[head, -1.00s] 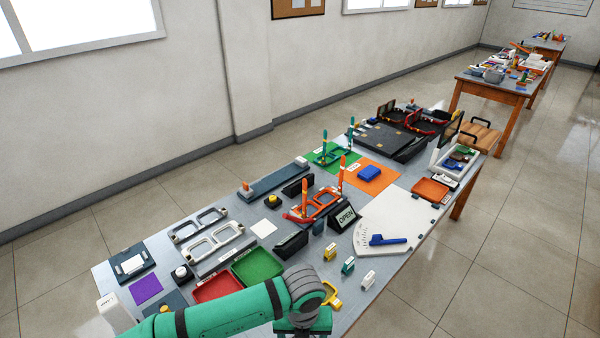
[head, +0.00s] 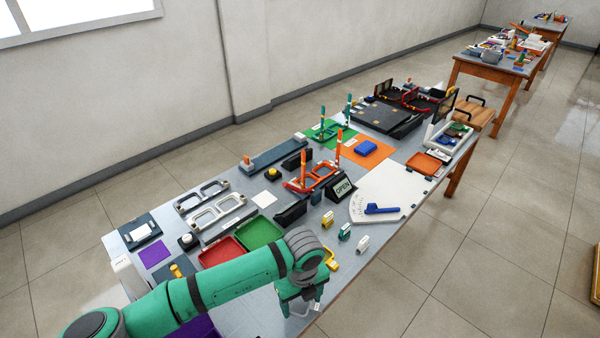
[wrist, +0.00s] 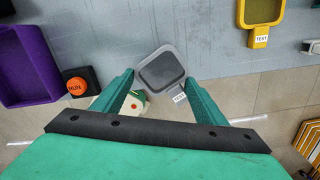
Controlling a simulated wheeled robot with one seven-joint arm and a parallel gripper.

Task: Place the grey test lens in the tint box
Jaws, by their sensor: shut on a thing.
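The grey test lens (wrist: 161,72) is a dark, rounded-square lens in a grey frame with a small TEST tag. It sits between the two teal fingers of my gripper (wrist: 159,82) in the wrist view, and the fingers are shut on it. In the head view my gripper (head: 299,302) points down at the near edge of the table, and the lens is mostly hidden below it. A white open box (head: 438,146) with coloured lenses in it stands at the table's far right end; it appears to be the tint box.
A yellow test lens (wrist: 259,12) lies near my gripper. A purple tray (wrist: 22,62) and an orange button (wrist: 76,86) are to the left. Red (head: 221,252) and green (head: 258,233) trays, an OPEN sign (head: 343,188) and a white fan-shaped board (head: 388,192) crowd the table.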

